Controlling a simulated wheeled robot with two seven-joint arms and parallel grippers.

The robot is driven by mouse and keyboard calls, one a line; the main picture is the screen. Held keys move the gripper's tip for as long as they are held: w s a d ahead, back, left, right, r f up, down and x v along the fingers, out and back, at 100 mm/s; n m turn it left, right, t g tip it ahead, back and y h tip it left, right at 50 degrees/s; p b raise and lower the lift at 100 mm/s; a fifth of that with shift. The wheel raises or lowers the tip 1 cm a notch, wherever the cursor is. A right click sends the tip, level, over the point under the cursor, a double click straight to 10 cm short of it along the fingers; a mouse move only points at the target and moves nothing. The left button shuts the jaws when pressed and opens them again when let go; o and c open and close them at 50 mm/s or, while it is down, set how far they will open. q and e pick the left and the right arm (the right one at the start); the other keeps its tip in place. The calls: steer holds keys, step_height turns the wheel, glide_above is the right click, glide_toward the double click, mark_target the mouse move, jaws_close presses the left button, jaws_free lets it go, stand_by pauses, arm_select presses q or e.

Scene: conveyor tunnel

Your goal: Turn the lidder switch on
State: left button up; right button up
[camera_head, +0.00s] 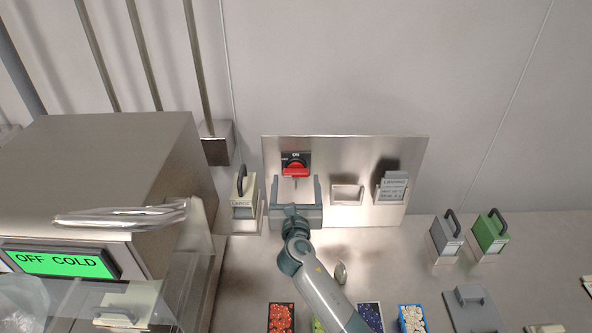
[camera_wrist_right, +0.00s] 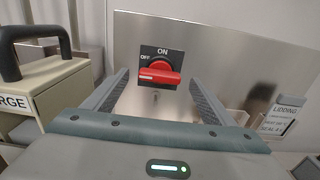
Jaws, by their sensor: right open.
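The lidder switch (camera_head: 295,168) is a red rotary knob on a black plate, fixed to a steel wall panel. In the right wrist view the red knob (camera_wrist_right: 159,75) lies horizontal, its white mark towards OFF at the left; ON is printed above. My right gripper (camera_head: 297,182) is open and empty in front of the panel. Its two fingers point at the switch, one on each side, apart from the knob; the wrist view also shows this gripper (camera_wrist_right: 158,80). My left gripper is not in view.
The panel (camera_head: 345,150) also bears an empty holder (camera_head: 347,194) and one with a lidding card (camera_head: 392,188). A steel machine (camera_head: 120,150) reading OFF COLD fills the left.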

mark_target(296, 175)
steer(key=shift+w, duration=2.65)
steer(key=shift+c, duration=0.3)
steer(key=c, duration=1)
